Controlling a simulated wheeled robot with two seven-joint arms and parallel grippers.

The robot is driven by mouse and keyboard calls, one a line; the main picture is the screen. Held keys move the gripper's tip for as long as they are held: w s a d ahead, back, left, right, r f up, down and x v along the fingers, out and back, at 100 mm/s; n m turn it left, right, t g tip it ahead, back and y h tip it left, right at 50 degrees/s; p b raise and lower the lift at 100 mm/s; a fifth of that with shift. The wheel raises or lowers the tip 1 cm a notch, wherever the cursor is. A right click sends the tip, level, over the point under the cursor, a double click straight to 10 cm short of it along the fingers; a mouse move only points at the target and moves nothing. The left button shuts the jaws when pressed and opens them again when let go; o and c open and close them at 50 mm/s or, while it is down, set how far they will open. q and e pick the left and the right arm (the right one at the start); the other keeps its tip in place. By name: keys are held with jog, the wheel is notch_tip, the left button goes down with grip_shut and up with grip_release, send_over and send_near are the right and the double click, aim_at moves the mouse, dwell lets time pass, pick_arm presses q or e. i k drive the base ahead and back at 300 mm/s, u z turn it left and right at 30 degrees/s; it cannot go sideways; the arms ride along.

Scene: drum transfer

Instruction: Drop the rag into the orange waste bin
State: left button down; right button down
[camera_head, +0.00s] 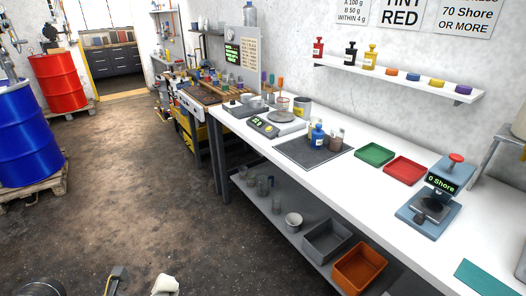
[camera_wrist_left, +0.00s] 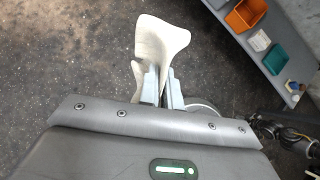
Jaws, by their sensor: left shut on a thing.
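The off-white rag (camera_wrist_left: 160,42) is pinched between the fingers of my left gripper (camera_wrist_left: 161,80), its folds sticking out past the tips. It also shows at the bottom edge of the head view (camera_head: 165,285), over the dark floor and partly cut off. The orange bin (camera_head: 358,268) stands open on the lower shelf under the white bench, right of a grey bin. In the wrist view the orange bin (camera_wrist_left: 246,14) is at the top right, apart from the rag. My right gripper is in neither view.
The lower shelf (camera_wrist_left: 225,22) also holds a grey bin (camera_head: 327,240), a white pot (camera_head: 293,220) and, in the wrist view, a teal container (camera_wrist_left: 275,60). The white bench (camera_head: 335,175) overhangs it. Floor left of the bench is clear. Blue (camera_head: 27,135) and red drums (camera_head: 58,82) stand left.

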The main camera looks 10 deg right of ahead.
aim_at(355, 271)
jog(key=z, duration=1.8)
